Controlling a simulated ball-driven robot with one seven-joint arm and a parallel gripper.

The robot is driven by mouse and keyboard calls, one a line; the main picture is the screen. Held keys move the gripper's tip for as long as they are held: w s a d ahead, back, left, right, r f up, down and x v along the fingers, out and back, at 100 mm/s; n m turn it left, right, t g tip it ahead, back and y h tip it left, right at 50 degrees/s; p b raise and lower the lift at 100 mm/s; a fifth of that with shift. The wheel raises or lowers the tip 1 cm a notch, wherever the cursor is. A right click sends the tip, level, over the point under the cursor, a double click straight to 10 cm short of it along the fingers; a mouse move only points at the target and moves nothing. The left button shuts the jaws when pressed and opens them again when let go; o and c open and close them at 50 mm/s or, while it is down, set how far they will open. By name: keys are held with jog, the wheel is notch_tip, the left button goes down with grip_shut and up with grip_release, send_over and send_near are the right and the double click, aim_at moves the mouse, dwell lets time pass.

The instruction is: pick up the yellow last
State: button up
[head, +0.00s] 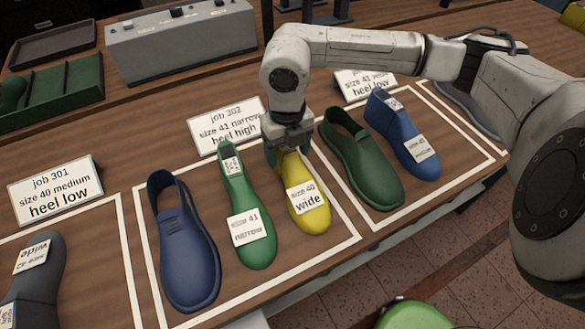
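The yellow last (312,213) stands in the middle outlined area of the wooden table, with a white label reading "size 40 wide". My gripper (290,146) is right at its back end, at the heel or upper part. The gripper hides the top of that end. The fingers are largely hidden behind the gripper body, so I cannot tell whether they are shut on the last or only around it. The last appears to rest on the table.
A green last (259,246) labelled "size 41 narrow" stands close on the left, a blue shoe (190,255) beyond it. A green shoe (368,172) stands close on the right, then a blue last (393,124). The job 302 card (226,127) is behind.

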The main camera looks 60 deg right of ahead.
grip_shut()
dwell(0.5)
jog(key=shift+r, duration=0.15)
